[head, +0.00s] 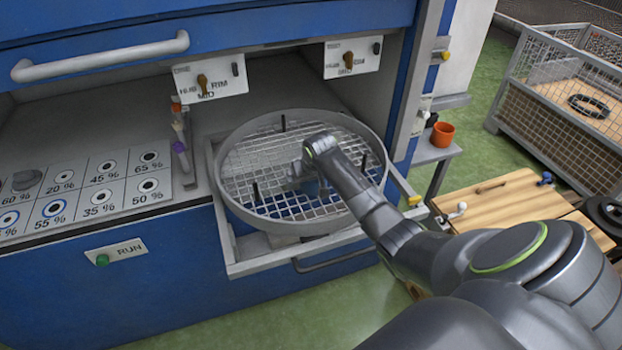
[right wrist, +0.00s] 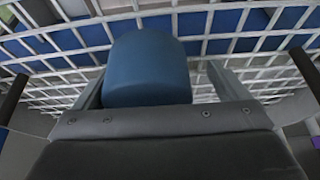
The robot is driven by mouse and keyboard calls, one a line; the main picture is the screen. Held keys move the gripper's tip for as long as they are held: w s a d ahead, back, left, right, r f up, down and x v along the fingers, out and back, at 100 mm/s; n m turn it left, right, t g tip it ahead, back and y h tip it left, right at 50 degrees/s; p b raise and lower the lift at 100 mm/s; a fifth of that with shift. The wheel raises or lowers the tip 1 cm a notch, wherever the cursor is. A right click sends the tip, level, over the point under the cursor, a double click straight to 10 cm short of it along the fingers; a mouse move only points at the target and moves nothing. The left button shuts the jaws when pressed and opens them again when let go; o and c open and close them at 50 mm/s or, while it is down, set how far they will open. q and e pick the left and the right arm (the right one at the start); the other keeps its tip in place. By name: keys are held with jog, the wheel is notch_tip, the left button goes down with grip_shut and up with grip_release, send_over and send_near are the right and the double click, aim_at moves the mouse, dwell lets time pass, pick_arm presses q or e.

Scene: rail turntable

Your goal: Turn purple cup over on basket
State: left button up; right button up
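The basket (head: 232,207) is a round grey tray with a wire mesh floor on a pulled-out drawer frame. My right gripper (head: 308,185) reaches down into it, near the mesh. In the right wrist view the fingers (right wrist: 158,82) stand apart on either side of a dark blue rounded body (right wrist: 148,70). The left finger is close to or touching it; a gap shows at the right finger. I see no purple cup on the mesh. A small purple thing (head: 179,128) shows in a narrow rack left of the basket, and a purple patch at the wrist view's right edge (right wrist: 305,143). My left gripper is out of view.
Several dark posts, one here (head: 364,162), stand up from the mesh around my gripper. A percentage chart panel (head: 95,185) lies to the left. An orange cup (head: 442,134) stands on a side shelf at right. Label plates (head: 210,78) hang above.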

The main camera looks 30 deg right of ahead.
jog(key=shift+s+d+f, duration=0.15)
jog(key=shift+s+f, duration=0.35)
jog(key=shift+f, duration=0.2)
jog(key=shift+r, duration=0.45)
jog(key=w+v, duration=0.1)
jog(key=v, duration=1.6)
jog(key=shift+r+b, duration=0.4)
jog(key=shift+s+f, duration=0.1)
jog(key=shift+s, duration=0.05)
